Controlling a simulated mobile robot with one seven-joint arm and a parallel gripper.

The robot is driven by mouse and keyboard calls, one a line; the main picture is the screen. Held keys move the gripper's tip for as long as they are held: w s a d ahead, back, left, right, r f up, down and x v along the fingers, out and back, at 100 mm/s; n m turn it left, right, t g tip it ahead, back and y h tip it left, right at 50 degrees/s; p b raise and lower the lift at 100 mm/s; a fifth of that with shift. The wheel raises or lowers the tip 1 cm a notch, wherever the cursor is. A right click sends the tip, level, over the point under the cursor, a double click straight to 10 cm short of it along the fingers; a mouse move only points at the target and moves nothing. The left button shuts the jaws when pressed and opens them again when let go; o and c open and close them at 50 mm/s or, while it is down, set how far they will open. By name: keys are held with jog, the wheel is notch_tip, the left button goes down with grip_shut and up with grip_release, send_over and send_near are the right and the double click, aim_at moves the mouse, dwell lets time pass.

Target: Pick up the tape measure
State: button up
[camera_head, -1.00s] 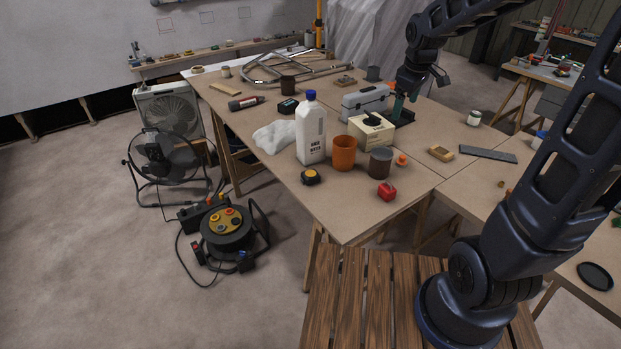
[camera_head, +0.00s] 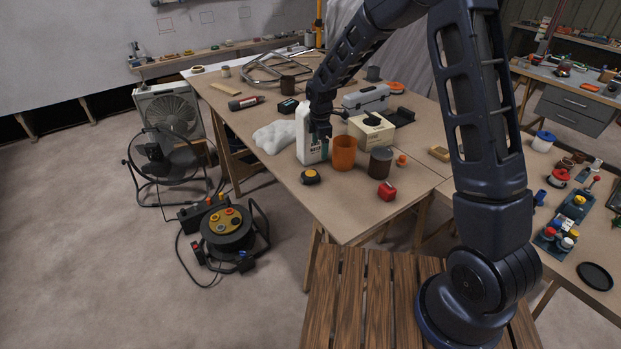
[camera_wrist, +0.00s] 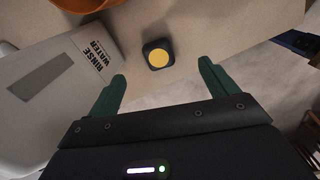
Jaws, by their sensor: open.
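The tape measure (camera_head: 310,177) is a small black block with a round yellow top, lying near the front left edge of the table. In the wrist view the tape measure (camera_wrist: 157,54) lies beyond the fingertips, between their lines and apart from both. My gripper (camera_wrist: 162,82) is open with two green fingers and nothing between them. In the head view my gripper (camera_head: 322,140) is in front of the white rinse water bottle, up and behind the tape measure, partly hiding the bottle.
The rinse water bottle (camera_wrist: 50,75) stands close on the left finger's side. An orange cup (camera_head: 343,153), a dark cup (camera_head: 380,161) and a red block (camera_head: 387,191) stand to the right. White cloth (camera_head: 274,137) lies left. The table edge is close to the tape measure.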

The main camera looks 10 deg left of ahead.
notch_tip(320, 180, down, 3)
jog(key=a+n, duration=0.1)
jog(key=a, duration=0.2)
send_over(310, 173)
jog(key=f, duration=0.6)
jog(key=shift+s+d, duration=0.25)
jog(key=shift+s, duration=0.05)
jog(key=shift+w+a+f, duration=0.1)
jog(key=shift+f, duration=1.25)
jog(key=shift+w+a+f, duration=0.1)
jog(key=shift+f, duration=1.2)
jog(key=c, duration=1.2)
